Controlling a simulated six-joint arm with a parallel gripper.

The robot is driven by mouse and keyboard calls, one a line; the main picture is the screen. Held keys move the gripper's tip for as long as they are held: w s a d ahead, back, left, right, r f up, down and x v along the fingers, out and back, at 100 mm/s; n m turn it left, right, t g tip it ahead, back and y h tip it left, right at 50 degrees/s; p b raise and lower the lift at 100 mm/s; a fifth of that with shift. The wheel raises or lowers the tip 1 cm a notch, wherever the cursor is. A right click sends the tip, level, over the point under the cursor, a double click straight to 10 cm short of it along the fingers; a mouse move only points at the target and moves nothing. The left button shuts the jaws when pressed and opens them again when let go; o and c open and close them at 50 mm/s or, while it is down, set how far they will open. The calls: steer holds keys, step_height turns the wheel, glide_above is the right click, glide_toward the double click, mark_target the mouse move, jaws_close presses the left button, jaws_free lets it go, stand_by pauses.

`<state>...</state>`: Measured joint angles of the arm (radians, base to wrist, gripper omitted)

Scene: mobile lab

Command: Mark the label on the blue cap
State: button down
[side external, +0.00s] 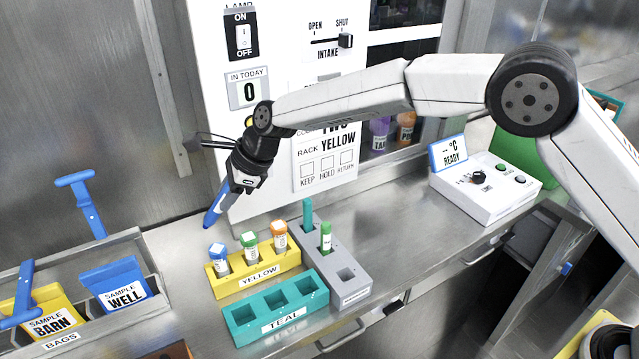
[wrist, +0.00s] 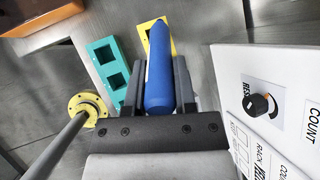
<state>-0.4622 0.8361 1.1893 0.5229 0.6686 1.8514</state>
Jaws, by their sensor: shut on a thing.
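The tube with the blue cap (side external: 217,249) stands upright in the leftmost slot of the yellow rack (side external: 257,281); a small white patch shows on it, too small to read. My gripper (side external: 236,184) is shut on a blue marker (side external: 215,207), which also shows between the fingers in the wrist view (wrist: 159,70). In the side view the marker points down, its lower end above and slightly left of the blue cap, apparently apart from it. In the wrist view the marker hides most of the yellow rack (wrist: 172,48), and the blue-capped tube cannot be seen.
Green-capped (side external: 249,241) and orange-capped (side external: 279,230) tubes stand beside the blue one. An empty teal rack (side external: 248,333) lies in front; a grey rack (side external: 352,293) holds a green-capped tube. The white panel (side external: 215,60) stands close behind my gripper. Sample bags (side external: 115,283) are left.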

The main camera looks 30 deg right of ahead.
steer(key=shift+w+d+f, duration=0.85)
steer(key=shift+d+f, duration=0.15)
steer(key=shift+f, duration=2.6)
steer(key=shift+s+a+r, duration=0.3)
steer(key=shift+r, duration=1.05)
steer(key=shift+s+a+r, duration=0.25)
steer(key=shift+a+r, duration=0.1)
steer(key=shift+r, duration=1)
steer(key=shift+s+a+r, duration=0.3)
steer(key=shift+r, duration=1.05)
